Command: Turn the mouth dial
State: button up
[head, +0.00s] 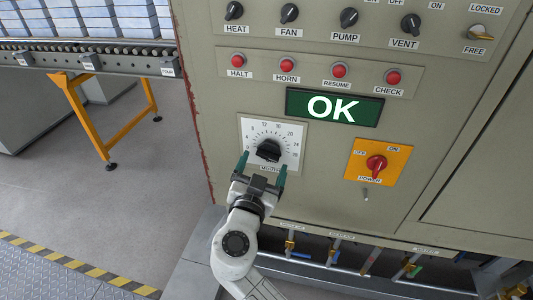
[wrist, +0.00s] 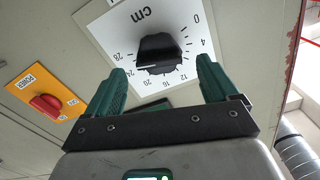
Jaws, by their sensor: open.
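The mouth dial (head: 268,150) is a black knob on a white square plate with a numbered scale, low on the beige panel. In the wrist view the dial (wrist: 158,50) is upside down, with "cm" and numbers around it. My gripper (head: 263,164) is open and empty just in front of the dial. Its two green fingers point at the plate, one towards each side of the knob. In the wrist view my gripper (wrist: 161,66) has the knob framed between and beyond its fingertips, with no contact visible. The label under the dial is partly hidden by my gripper.
A red power switch (head: 376,163) on an orange plate sits right of the dial. A green OK display (head: 334,107), red buttons (head: 287,66) and black knobs (head: 289,13) are above. Pipes with valves (head: 333,247) run below. A roller conveyor (head: 90,55) stands left; the floor there is open.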

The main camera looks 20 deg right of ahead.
aim_at(267, 158)
jog(key=shift+x, duration=2.3)
jog(key=c, duration=1)
